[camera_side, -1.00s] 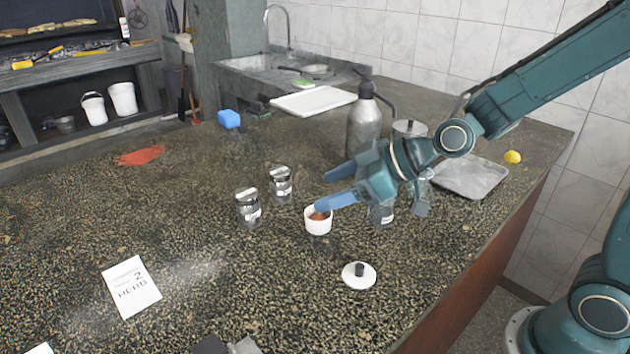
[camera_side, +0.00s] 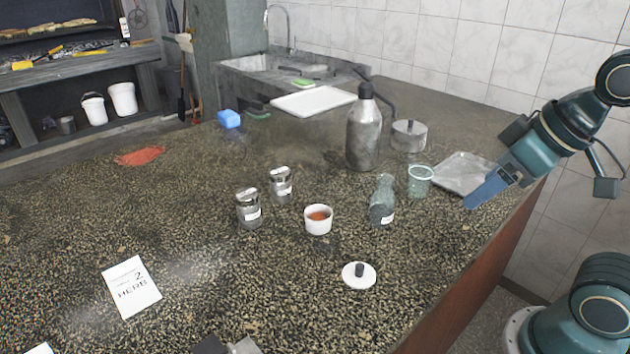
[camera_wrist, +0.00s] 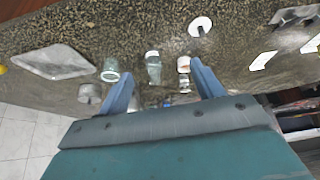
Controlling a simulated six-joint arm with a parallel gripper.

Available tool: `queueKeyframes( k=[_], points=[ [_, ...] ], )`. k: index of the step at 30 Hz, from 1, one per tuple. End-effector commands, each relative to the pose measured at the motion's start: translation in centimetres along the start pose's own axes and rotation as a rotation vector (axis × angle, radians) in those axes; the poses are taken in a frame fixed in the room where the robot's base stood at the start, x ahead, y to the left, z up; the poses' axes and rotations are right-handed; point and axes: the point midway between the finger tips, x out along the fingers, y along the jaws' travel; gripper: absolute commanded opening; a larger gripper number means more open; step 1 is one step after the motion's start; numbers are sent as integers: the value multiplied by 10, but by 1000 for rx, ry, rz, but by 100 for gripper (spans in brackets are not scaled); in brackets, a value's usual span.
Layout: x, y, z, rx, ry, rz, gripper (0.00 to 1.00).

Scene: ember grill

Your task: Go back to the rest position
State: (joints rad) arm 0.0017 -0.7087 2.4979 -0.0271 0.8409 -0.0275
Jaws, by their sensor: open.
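My gripper (camera_side: 487,188) is at the right of the side view, at the counter's right edge in front of the metal tray, well apart from the jars and the cup. In the wrist view its two blue fingers (camera_wrist: 160,88) stand wide apart with nothing between them in their grip. In the side view the fingers overlap, so only one shows clearly. A small white cup (camera_side: 318,226) with orange-red contents stands open on the counter. Its contents are also visible from the side. A white lid with a black knob (camera_side: 359,280) lies on the counter in front of it.
Two metal shakers (camera_side: 249,210), a glass bottle (camera_side: 382,205), a glass cup (camera_side: 420,182), a steel flask (camera_side: 364,135) and a lidded tin (camera_side: 409,139) stand on the counter. A metal tray (camera_side: 462,172) lies at the right edge. The front left holds a herb card (camera_side: 131,287).

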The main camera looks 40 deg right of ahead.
Motion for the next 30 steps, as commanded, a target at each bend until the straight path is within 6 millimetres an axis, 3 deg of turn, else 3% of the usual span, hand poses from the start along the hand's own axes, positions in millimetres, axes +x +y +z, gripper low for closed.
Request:
queueKeyframes(
  k=[6,30],
  points=[
    [-8,4,12,48,-20,17,66],
    [-8,4,12,46,-20,17,66]
  ],
)
